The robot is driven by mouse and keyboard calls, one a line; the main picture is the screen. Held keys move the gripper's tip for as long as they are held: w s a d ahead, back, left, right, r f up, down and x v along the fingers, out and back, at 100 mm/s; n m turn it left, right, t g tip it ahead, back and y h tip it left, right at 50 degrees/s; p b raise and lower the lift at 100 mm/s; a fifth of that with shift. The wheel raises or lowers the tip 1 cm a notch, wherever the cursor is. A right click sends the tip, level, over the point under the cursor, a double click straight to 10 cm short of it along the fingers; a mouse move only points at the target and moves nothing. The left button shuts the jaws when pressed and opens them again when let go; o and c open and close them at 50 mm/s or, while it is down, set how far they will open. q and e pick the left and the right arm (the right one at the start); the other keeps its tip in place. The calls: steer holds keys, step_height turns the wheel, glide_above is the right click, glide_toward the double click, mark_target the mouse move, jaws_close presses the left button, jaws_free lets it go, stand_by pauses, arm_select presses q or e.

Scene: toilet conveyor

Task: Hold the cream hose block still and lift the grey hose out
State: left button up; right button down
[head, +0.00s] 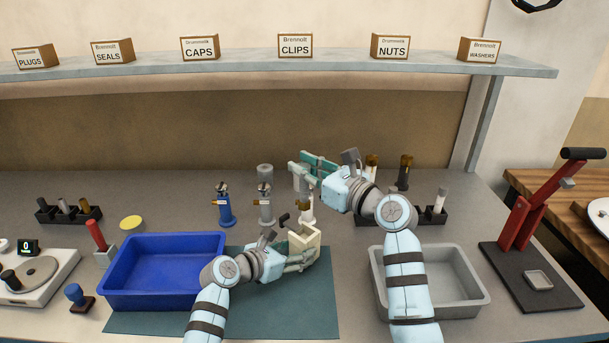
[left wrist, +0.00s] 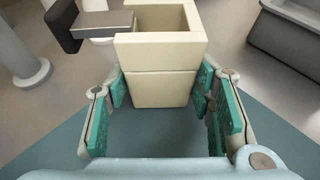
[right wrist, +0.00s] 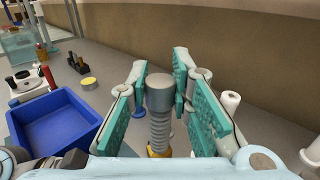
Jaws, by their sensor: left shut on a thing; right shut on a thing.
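The cream hose block (head: 304,238) stands above the teal mat, with my left gripper (head: 302,258) shut on it. In the left wrist view the block (left wrist: 160,85) sits between the fingers (left wrist: 160,88). Its open top shows no hose inside, and a grey and black lever (left wrist: 98,22) sticks out at its side. My right gripper (head: 305,168) is raised above and behind the block. In the right wrist view it is shut on the grey ribbed hose (right wrist: 158,125) near its smooth top. The hose is roughly upright, with a brass-coloured lower part.
A blue bin (head: 165,270) stands on the left and a grey tray (head: 460,280) on the right. Blue and grey valve posts (head: 226,210) stand behind the mat (head: 220,320). A red lever press (head: 525,215) is at far right. A shelf (head: 280,66) of labelled boxes runs across the back.

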arm_select(q)
steer(key=o, duration=1)
